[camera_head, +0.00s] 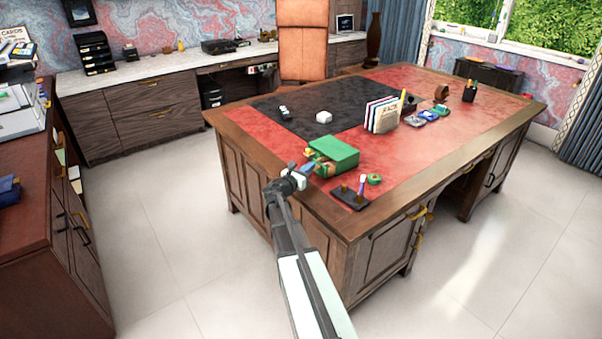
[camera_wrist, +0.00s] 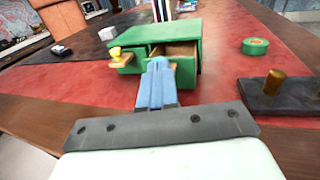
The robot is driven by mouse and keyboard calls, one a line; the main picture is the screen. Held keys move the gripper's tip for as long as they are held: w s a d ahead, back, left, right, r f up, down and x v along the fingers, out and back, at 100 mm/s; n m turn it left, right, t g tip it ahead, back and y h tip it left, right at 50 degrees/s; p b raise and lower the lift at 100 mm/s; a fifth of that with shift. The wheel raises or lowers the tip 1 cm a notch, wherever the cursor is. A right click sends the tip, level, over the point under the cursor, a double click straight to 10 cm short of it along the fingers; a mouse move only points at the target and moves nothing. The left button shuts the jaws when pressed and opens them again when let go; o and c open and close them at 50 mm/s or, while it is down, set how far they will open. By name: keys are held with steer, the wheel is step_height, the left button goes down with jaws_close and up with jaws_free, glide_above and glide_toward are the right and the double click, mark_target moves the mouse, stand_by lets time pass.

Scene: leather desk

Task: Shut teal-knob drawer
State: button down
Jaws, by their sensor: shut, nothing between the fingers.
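A small green drawer box (camera_head: 338,151) stands on the red leather desk top and fills the middle of the wrist view (camera_wrist: 175,32). In the wrist view, its right drawer (camera_wrist: 182,50) is pulled out, with its wooden inside showing. Its left drawer (camera_wrist: 122,63) has a yellow knob (camera_wrist: 115,51) and sticks out slightly. My gripper (camera_wrist: 160,62) has its blue fingers together and empty, right at the front of the right drawer; I cannot tell whether they touch. The fingers hide much of that drawer's front, and I see no teal knob clearly. My gripper also shows in the head view (camera_head: 305,168).
A dark stand with a brass peg (camera_wrist: 274,82) and a green tape roll (camera_wrist: 255,46) lie to the right of the box. Behind it are a card holder (camera_head: 382,116) and a white block (camera_head: 324,117).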

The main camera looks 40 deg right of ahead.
mark_target(318, 167)
steer(key=d, duration=0.5)
steer(key=shift+w+d, duration=0.1)
steer(key=shift+d, duration=0.1)
steer(key=v, duration=1.4)
